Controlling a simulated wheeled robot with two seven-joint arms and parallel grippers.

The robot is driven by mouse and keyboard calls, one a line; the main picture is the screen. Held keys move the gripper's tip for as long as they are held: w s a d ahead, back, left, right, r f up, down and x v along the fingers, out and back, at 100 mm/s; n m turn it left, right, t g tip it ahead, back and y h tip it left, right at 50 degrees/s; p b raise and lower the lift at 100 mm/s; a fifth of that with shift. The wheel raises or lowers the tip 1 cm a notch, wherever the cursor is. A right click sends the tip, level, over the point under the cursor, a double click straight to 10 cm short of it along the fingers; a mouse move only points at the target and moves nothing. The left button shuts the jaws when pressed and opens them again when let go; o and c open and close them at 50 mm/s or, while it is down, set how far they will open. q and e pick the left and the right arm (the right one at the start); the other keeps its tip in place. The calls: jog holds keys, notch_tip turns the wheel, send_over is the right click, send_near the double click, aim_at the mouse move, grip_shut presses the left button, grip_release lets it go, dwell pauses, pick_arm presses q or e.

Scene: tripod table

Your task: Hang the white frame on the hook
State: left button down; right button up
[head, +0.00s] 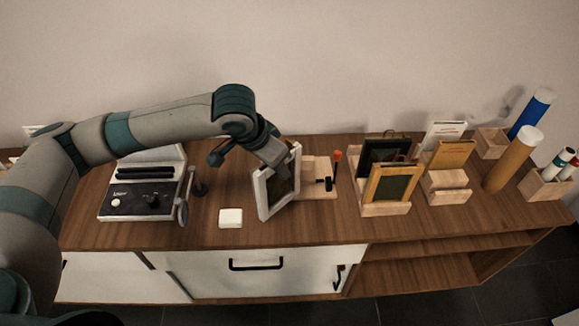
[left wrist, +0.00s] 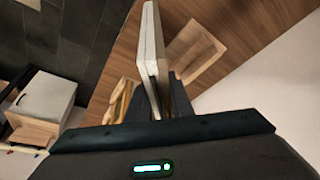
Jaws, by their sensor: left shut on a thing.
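The white frame (head: 262,196) is upright and tilted, its dark picture side turned to the right in the head view. My left gripper (head: 280,160) is shut on its upper part. In the left wrist view, the frame (left wrist: 151,45) shows nearly edge-on between the fingers (left wrist: 162,98). A small dark hook-shaped piece (head: 338,277) is on the white cabinet front, below and to the right of the frame. The frame is apart from it. My right gripper is not in view.
The wooden cabinet top (head: 330,225) holds a black-and-white device (head: 140,190), a white block (head: 230,217) and a wooden stand (head: 320,187). To the right are a gold frame (head: 391,184) in a rack, wooden holders and tubes. A black drawer handle (head: 256,265) juts out in front.

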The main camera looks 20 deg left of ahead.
pick_arm(q)
jog(key=d+m+g+p, duration=0.1)
jog(key=m+p, duration=0.1)
jog(key=m, duration=0.1)
jog(key=d+f+m+h+p, duration=0.1)
jog(key=m+p, duration=0.1)
jog(key=p, duration=0.1)
jog(key=d+f+m+g+h+p, duration=0.1)
jog(key=d+m+p, duration=0.1)
jog(key=m+p, duration=0.1)
jog(key=shift+s+f+m+g, duration=0.1)
jog(key=shift+f+m+g, duration=0.15)
jog(key=shift+m+g, duration=0.05)
jog(key=shift+r, duration=0.1)
